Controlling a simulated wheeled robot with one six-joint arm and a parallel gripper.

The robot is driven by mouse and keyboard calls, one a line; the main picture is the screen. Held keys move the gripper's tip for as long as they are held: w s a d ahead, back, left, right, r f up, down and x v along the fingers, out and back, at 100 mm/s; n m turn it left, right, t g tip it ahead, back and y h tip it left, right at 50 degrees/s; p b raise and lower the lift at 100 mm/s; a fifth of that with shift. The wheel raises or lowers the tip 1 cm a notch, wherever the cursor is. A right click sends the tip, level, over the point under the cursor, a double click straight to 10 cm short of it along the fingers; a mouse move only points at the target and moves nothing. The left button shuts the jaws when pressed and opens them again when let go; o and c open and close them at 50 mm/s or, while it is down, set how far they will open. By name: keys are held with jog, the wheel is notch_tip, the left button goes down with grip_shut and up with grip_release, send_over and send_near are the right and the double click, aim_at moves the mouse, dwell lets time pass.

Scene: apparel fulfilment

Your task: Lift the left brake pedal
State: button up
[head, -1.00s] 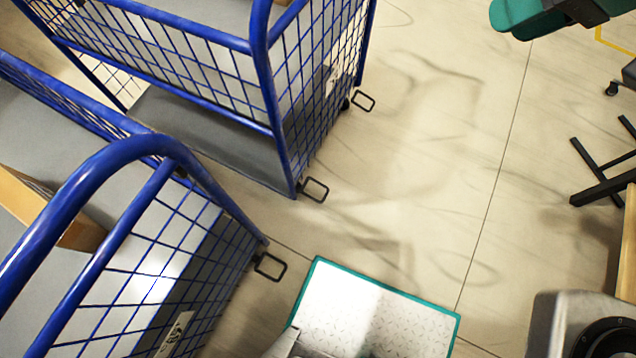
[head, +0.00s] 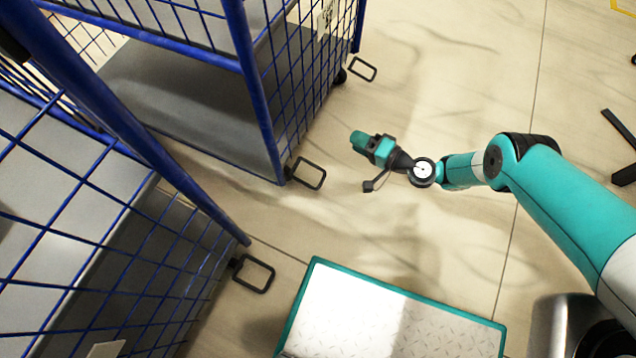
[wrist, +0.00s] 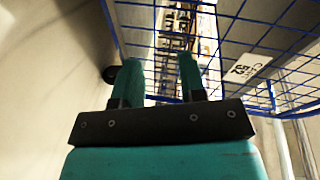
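The blue wire cart (head: 262,90) at the top left has two black loop-shaped brake pedals at its base. One pedal (head: 322,181) sticks out from its near corner, and the other (head: 374,76) is at its far corner. Both appear low, just above the floor. My gripper (head: 357,140) is to the right of this cart, between the two pedals in the picture, apart from both. In the wrist view its two teal fingers (wrist: 160,75) are spread with nothing between them. That view faces blue mesh with a white number label (wrist: 246,67); no pedal is clear there.
A second blue cart (head: 120,215) stands at the lower left with its own loop pedal (head: 270,281). A teal-edged metal plate (head: 400,320) lies on the floor at the bottom. The floor right of the carts is mostly clear.

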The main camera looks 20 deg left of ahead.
jog(key=s+d+f+m+t+b, duration=0.25)
jog(key=s+f, duration=0.45)
jog(key=f, duration=0.5)
jog(key=m+t+b, duration=0.1)
jog(key=m+b, duration=0.2)
send_near(322, 183)
jog(key=shift+n, duration=0.25)
jog(key=b+x, duration=0.3)
jog(key=b, duration=0.2)
jog(key=b+x, duration=0.4)
jog(key=b, duration=0.2)
jog(key=f+b+x, duration=0.1)
jog(key=b+x, duration=0.3)
jog(key=b, duration=0.1)
jog(key=shift+w+b, duration=0.3)
jog(key=shift+b, duration=0.1)
jog(key=shift+w+a+r+b, duration=0.2)
jog(key=shift+a+r+b, duration=0.05)
jog(key=shift+a+b, duration=0.3)
grip_shut()
